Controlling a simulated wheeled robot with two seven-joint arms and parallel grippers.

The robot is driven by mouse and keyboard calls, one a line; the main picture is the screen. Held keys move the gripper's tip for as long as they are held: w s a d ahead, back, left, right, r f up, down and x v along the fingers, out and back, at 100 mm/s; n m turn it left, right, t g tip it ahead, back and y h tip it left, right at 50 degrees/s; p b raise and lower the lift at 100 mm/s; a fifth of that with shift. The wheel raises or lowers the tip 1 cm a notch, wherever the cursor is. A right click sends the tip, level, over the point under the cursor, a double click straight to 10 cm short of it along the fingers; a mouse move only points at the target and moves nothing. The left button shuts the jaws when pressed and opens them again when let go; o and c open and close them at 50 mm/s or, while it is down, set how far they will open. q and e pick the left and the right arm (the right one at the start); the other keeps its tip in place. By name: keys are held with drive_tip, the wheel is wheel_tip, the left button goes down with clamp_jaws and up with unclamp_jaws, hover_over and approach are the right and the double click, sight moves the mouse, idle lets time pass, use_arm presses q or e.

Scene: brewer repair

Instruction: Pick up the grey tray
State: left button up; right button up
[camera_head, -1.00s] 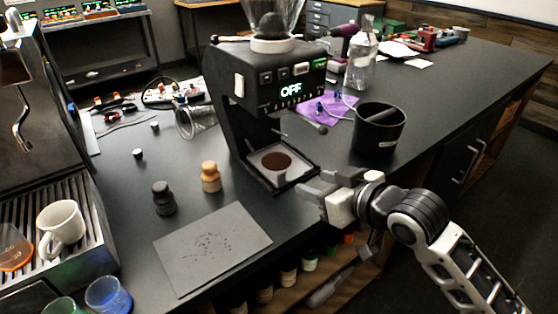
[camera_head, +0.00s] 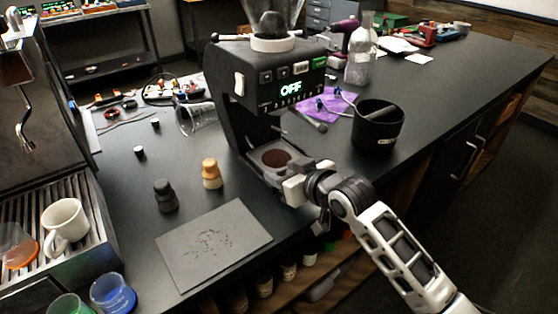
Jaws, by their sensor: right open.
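The grey tray (camera_head: 258,157) sits in the base of the black coffee grinder (camera_head: 262,85), with a round patch of brown coffee grounds on it. My right gripper (camera_head: 293,174) is open at the tray's right front edge. Its fingers point left and cover part of that edge. I cannot tell whether they touch the tray. My left gripper is not in view.
A flat grey mat (camera_head: 225,228) with dark specks lies at the counter front. Dark (camera_head: 165,196) and wooden-topped tampers (camera_head: 211,174) stand left of the grinder. A black knock box (camera_head: 377,130) stands to its right. A white mug (camera_head: 66,222) is at far left.

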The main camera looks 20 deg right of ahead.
clamp_jaws()
drive_tip(key=shift+r, duration=0.1)
